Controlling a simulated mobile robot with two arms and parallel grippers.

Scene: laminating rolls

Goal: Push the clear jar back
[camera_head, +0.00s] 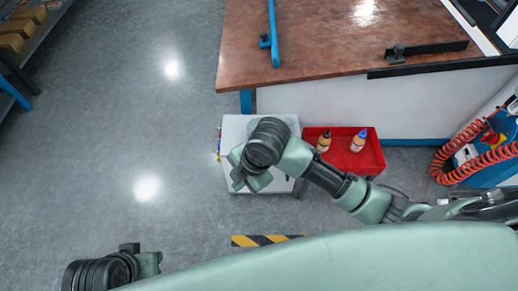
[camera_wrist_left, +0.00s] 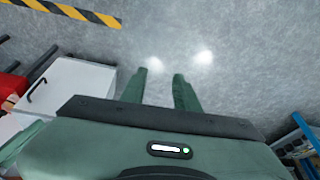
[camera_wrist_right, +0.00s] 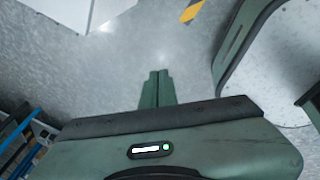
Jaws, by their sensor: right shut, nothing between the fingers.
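I cannot make out a clear jar in any view; my right arm hides part of the white cabinet top (camera_head: 236,130). My right gripper (camera_head: 240,183) is over the front left part of this cabinet in the head view. Its fingers are together and empty in the right wrist view (camera_wrist_right: 155,88), with grey floor beyond them. My left gripper (camera_wrist_left: 158,88) shows two fingers apart with nothing between them, above bare floor. In the head view the left arm is at the lower left, away from the cabinet.
Behind is a brown-topped workbench (camera_head: 320,45). Small coloured items line the cabinet's left edge. A coiled orange hose (camera_head: 438,165) is at the far right. The floor on the left is clear.

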